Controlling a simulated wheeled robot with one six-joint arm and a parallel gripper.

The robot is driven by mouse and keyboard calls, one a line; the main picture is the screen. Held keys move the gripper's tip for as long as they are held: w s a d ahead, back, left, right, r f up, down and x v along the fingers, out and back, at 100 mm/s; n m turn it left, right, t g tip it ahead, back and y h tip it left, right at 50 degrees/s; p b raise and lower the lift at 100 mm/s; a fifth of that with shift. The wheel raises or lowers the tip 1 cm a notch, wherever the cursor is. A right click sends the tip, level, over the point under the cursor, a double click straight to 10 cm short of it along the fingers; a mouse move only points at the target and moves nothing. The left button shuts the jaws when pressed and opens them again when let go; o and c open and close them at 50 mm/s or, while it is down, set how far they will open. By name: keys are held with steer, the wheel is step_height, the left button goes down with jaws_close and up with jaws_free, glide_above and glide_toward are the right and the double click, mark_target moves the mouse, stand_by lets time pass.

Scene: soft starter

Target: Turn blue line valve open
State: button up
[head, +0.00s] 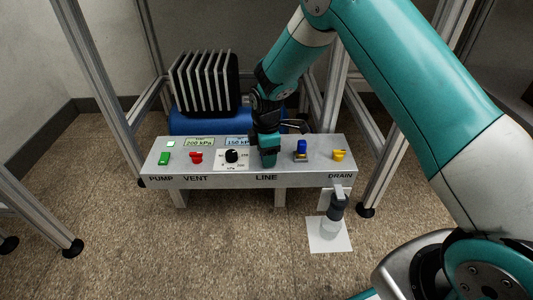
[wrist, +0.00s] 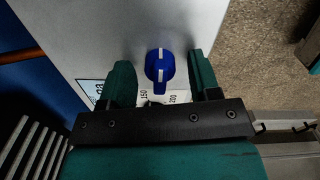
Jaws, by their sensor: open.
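In the wrist view the blue valve (wrist: 159,66) shows a rounded handle with a white stripe running roughly up and down the picture. In the wrist view my gripper (wrist: 160,62) is open, with one finger either side of the handle and gaps on both sides. I cannot tell how high the fingertips are above the valve.
Left of my gripper are a black dial knob (head: 232,156), a red vent valve (head: 196,157) and a green pump switch (head: 164,158). A yellow drain valve (head: 339,155) is to the right. A blue tank (head: 190,122) and frame posts stand behind.

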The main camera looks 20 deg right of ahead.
steer(key=c, duration=0.9)
steer(key=shift+c, duration=0.2)
steer(key=shift+r+p, duration=0.15)
steer(key=shift+p, duration=0.35)
steer(key=m+p, duration=0.3)
steer(key=p, duration=0.1)
steer(key=shift+r, duration=0.2)
steer(key=m+p, duration=0.5)
steer(key=shift+f, duration=0.1)
steer(key=m+p, duration=0.3)
steer(key=m, duration=0.2)
steer(key=shift+f, duration=0.1)
steer(key=m+p, duration=0.2)
steer(key=m, duration=0.2)
steer(key=shift+f+m, duration=0.1)
steer(key=shift+m, duration=0.3)
steer(key=shift+p, duration=0.3)
